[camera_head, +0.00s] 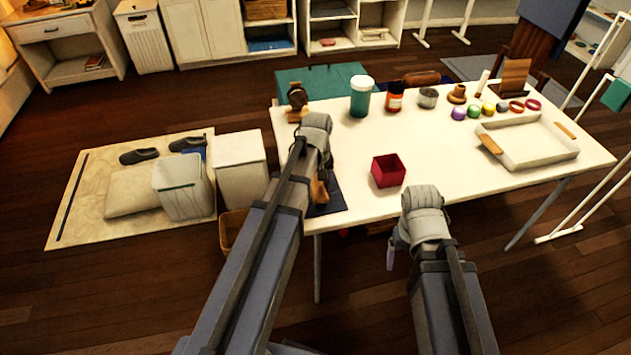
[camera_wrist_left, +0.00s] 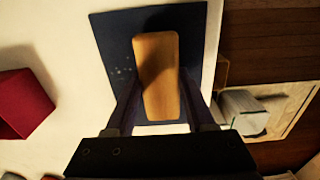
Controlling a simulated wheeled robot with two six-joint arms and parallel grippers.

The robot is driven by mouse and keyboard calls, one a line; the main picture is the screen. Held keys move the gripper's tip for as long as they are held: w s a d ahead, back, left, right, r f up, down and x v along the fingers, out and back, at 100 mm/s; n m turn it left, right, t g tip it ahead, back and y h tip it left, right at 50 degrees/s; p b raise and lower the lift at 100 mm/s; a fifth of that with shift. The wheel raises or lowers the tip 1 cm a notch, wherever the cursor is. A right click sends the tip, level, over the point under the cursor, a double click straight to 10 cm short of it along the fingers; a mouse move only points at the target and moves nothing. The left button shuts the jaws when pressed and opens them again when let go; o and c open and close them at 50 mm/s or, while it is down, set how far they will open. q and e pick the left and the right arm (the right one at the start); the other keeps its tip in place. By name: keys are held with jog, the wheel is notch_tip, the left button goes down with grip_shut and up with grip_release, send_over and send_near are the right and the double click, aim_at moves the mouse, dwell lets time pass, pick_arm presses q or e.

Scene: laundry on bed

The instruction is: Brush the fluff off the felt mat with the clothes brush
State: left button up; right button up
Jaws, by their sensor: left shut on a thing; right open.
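The felt mat (camera_wrist_left: 110,40) is a dark blue rectangle on the white table; in the head view it shows partly (camera_head: 333,198) at the table's left front corner, behind my left arm. The clothes brush (camera_wrist_left: 157,75) has a light wooden back and is over the mat, between the fingers of my left gripper (camera_wrist_left: 160,92). I cannot tell whether its bristles touch the mat. Pale specks of fluff (camera_wrist_left: 123,72) lie on the mat left of the brush in the wrist view. My right gripper (camera_head: 392,256), mostly hidden by its wrist, is open off the table's front edge.
A red box (camera_head: 388,171) stands right of the mat. A white tray (camera_head: 530,142) is at the table's right. A teal jar (camera_head: 360,97), a brown bottle (camera_head: 395,96) and small items line the back. The table (camera_head: 440,160) is clear around its middle.

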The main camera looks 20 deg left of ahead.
aim_at(315, 196)
pick_arm(q)
jog(key=shift+s+d, duration=0.15)
jog(key=shift+s, duration=0.1)
jog(key=shift+s+d, duration=0.45)
jog(key=shift+s, duration=0.25)
jog(key=shift+s+d, duration=0.45)
jog(key=shift+s, duration=0.2)
jog(key=shift+s+a+f, duration=0.1)
jog(key=shift+s+a, duration=0.35)
jog(key=shift+a, duration=0.15)
jog(key=shift+w+a, duration=0.1)
jog(key=shift+w+a, duration=0.5)
jog(key=shift+w, duration=0.2)
jog(key=shift+w+a, duration=0.45)
jog(key=shift+w, duration=0.25)
jog(key=shift+w+a+r, duration=0.1)
jog(key=shift+w+a, duration=0.3)
jog(key=shift+w, duration=0.3)
jog(key=shift+w+a+r, duration=0.1)
jog(key=shift+w+a, duration=0.3)
jog(key=shift+w, duration=0.25)
jog(key=shift+a, duration=0.1)
